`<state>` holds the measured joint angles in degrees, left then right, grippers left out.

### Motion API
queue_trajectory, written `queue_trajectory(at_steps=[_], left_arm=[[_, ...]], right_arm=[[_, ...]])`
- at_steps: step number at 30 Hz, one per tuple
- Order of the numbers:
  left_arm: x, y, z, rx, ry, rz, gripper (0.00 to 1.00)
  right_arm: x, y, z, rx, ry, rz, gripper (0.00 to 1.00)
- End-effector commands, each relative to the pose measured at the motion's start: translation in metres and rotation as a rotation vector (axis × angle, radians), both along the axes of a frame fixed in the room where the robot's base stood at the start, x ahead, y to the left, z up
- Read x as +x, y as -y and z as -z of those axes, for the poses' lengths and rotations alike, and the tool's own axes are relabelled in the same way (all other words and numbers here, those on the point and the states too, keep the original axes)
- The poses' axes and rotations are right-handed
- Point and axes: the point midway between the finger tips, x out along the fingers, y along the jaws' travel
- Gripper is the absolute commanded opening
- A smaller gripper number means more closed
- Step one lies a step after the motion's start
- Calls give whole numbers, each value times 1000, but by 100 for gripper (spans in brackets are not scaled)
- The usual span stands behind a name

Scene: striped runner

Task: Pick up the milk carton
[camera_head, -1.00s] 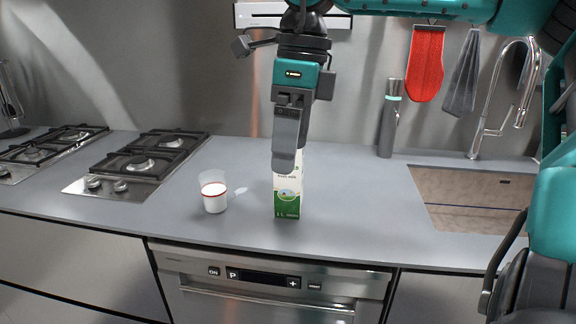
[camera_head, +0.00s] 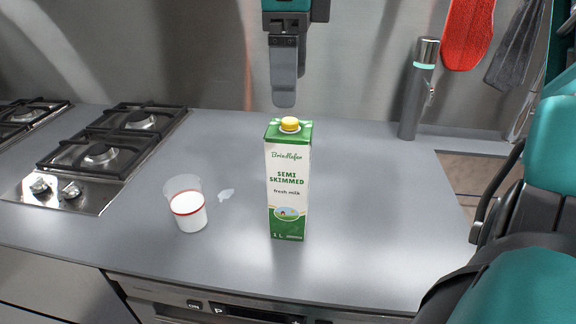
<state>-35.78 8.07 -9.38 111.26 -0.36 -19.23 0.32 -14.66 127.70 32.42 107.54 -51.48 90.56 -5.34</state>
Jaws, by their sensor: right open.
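The milk carton (camera_head: 287,185) stands upright on the grey counter near its front edge. It is white and green with a yellow cap and is fully in view. My right gripper (camera_head: 285,98) hangs above and seems a little behind the carton, pointing down. It is apart from the carton and holds nothing. Its fingers line up one behind the other from this side, so the gap between them is hidden. My left gripper is not in view.
A gas hob (camera_head: 100,155) is at the left. Counter beside the carton is clear.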

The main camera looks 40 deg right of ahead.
Motion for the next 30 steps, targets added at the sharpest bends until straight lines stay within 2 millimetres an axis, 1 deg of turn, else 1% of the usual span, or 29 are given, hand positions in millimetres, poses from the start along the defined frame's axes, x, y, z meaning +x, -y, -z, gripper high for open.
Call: queue_trajectory(at_steps=[5, 8, 12, 15, 18, 23, 30], left_arm=[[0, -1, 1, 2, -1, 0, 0], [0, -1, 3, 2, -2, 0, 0], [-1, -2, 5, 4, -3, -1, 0], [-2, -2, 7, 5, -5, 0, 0], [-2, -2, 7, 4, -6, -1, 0], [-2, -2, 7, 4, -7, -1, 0], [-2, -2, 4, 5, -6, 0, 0]], right_arm=[[0, 0, 4, 1, -1, 0, 100], [0, 0, 18, 2, -3, -1, 100], [0, 0, 46, 3, -5, -1, 100], [0, 0, 62, 2, -4, 0, 100], [0, 0, 73, 1, -3, 0, 100], [1, 1, 83, 2, -2, 0, 100], [4, 5, 117, 3, -5, 1, 100]])
